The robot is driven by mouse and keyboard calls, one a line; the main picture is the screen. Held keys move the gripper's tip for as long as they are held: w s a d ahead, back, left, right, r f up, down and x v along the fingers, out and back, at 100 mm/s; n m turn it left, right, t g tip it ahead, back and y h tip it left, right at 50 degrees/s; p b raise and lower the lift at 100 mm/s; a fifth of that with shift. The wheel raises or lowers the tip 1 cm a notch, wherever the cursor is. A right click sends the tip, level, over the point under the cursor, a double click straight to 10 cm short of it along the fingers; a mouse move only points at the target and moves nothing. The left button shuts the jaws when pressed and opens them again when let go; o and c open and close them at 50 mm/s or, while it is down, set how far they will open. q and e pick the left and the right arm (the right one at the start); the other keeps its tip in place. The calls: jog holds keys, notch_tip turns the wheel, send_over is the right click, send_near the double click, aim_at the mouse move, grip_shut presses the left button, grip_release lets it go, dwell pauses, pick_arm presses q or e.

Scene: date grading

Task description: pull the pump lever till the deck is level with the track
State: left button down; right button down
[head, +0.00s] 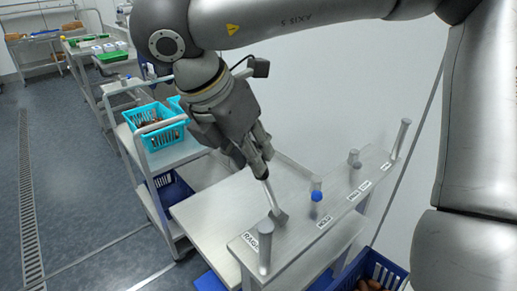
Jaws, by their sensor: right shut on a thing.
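The pump lever (270,195) is a thin grey rod rising from a small block on a pale panel (300,228), beside a label that seems to read RAISE. My right gripper (263,163) reaches down from above and is shut on the lever's upper end, hiding its top. The lever leans toward the upper left. A flat pale deck (210,208) lies left of the panel and looks lower than the panel top. I cannot clearly make out the track or its height against the deck. My left gripper is not in view.
A blue-knobbed control (316,196) and grey posts (265,248) stand on the panel. A turquoise basket (151,138) with brown dates sits on a white cart at left. A blue crate (358,272) with dates is at lower right. The floor at left is clear.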

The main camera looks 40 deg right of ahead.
jog(key=shift+s+a+f, duration=0.15)
jog(key=shift+a+f, duration=0.15)
jog(key=shift+a, duration=0.15)
jog(key=shift+a+f+h+p, duration=0.3)
jog(key=shift+a+p, duration=0.15)
jog(key=shift+p, duration=0.3)
jog(key=shift+w+d+r+y+b, duration=0.1)
jog(key=shift+d+r+y, duration=0.25)
jog(key=shift+d, duration=0.35)
jog(key=shift+w+d+r+y+b, duration=0.1)
jog(key=shift+d+r+y+b, duration=0.1)
jog(key=shift+d+y, duration=0.4)
jog(key=shift+d+r+y+b, duration=0.15)
jog(key=shift+d+r, duration=0.15)
jog(key=shift+d, duration=0.55)
jog(key=shift+d+r, duration=0.15)
jog(key=shift+d, duration=0.25)
jog(key=shift+w+d+r+g+y, duration=0.15)
jog(key=shift+d+y, duration=0.4)
jog(key=shift+d, duration=0.45)
jog(key=shift+w+d+r+g+y, duration=0.15)
jog(key=shift+d+y, duration=0.4)
jog(key=shift+d, duration=0.4)
